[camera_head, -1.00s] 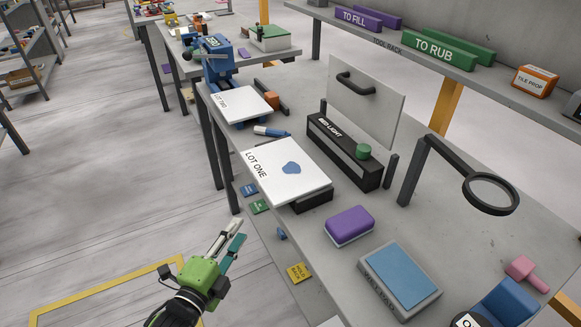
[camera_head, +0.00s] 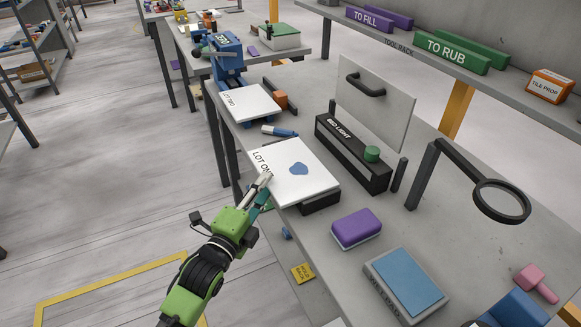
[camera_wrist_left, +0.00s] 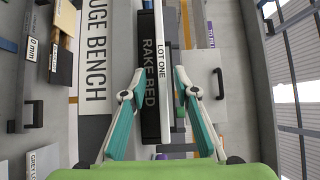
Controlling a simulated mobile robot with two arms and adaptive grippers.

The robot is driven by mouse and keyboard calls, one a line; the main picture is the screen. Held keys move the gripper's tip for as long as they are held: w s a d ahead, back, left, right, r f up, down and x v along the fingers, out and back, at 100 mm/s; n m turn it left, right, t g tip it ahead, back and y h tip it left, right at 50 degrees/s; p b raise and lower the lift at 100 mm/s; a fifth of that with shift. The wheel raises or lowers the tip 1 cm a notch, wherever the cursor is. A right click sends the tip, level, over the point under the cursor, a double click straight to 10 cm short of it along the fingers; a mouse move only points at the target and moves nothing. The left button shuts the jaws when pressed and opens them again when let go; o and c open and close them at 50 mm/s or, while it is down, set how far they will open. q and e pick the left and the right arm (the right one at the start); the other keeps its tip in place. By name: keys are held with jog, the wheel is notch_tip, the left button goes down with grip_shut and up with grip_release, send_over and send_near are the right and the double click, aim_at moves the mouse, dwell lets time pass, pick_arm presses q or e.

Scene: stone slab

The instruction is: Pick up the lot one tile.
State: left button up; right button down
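The lot one tile (camera_head: 315,180) is a white slab with a blue patch, lying flat on a dark block on the bench. My left gripper (camera_head: 265,184) is at its near left edge, by the "LOT ONE" lettering. In the left wrist view the tile (camera_wrist_left: 162,25) shows edge-on, above the black block marked "RAKE BED" (camera_wrist_left: 150,75). The left fingers (camera_wrist_left: 158,90) are spread apart on either side of the tile and block edges. I see no finger clearly touching the tile. My right gripper is not in view.
The black bed light box (camera_head: 350,155) with a green knob stands behind the tile. A blue-and-white marker (camera_head: 279,131) and the lot two tile (camera_head: 250,102) lie farther back. A purple block (camera_head: 356,229) sits to the near right. A magnifier (camera_head: 502,200) rises at right.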

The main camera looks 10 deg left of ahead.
aim_at(267, 166)
pick_arm(q)
jog(key=x, duration=0.4)
jog(key=shift+w+r, duration=0.1)
jog(key=shift+r, duration=0.05)
jog(key=shift+a, duration=0.1)
grip_shut()
jog(key=shift+r, duration=0.1)
jog(key=shift+r, duration=0.1)
jog(key=shift+r, duration=0.2)
jog(key=r, duration=0.3)
jog(key=shift+s+a+r, duration=0.15)
jog(key=shift+s, duration=0.05)
jog(key=s+a+r, duration=0.8)
jog(key=s+r, duration=0.1)
jog(key=s, duration=0.2)
jog(key=shift+w, duration=0.1)
